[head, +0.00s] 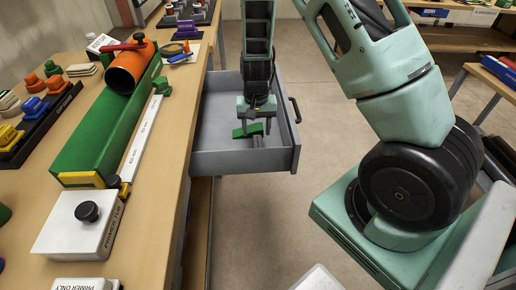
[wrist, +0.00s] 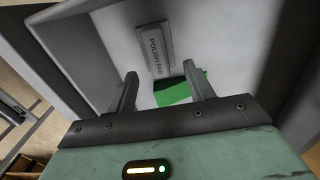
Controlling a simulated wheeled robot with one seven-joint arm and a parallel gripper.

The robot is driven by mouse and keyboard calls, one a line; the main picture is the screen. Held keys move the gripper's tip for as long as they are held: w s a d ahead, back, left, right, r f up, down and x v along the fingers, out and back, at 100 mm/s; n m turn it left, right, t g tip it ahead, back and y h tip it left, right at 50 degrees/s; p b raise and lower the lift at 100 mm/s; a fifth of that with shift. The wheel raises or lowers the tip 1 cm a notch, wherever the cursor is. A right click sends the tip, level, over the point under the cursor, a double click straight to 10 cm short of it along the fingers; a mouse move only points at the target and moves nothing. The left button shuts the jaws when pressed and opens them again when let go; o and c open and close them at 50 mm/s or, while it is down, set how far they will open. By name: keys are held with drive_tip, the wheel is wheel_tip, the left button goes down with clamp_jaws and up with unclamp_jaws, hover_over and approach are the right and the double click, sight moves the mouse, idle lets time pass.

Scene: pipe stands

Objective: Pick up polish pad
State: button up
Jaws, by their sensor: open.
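The polish pad (wrist: 155,48) is a grey block labelled "POLISH PAD". It lies inside the open grey drawer (head: 218,162), and in the wrist view it shows just beyond my fingertips. In the head view a small grey piece, probably the pad (head: 257,142), shows beneath my gripper (head: 256,129). My gripper points down into the drawer, open and empty. In the wrist view its two fingers (wrist: 160,71) are apart, with the pad's near end in line with the gap. I cannot tell how high the fingertips are above it.
A green piece (wrist: 180,92) lies in the drawer close to the pad; it also shows in the head view (head: 243,132). Drawer walls surround my gripper. The workbench (head: 140,220) on the left holds a green stand (head: 105,130), an orange pipe (head: 127,70) and a white box (head: 82,228).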

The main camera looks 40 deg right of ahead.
sight(258, 142)
drive_tip(key=shift+s+f, duration=0.2)
drive_tip(key=shift+f, duration=1.3)
drive_tip(key=shift+s+f, duration=0.2)
drive_tip(key=shift+f, duration=1.25)
clamp_jaws()
drive_tip(key=shift+r, duration=0.1)
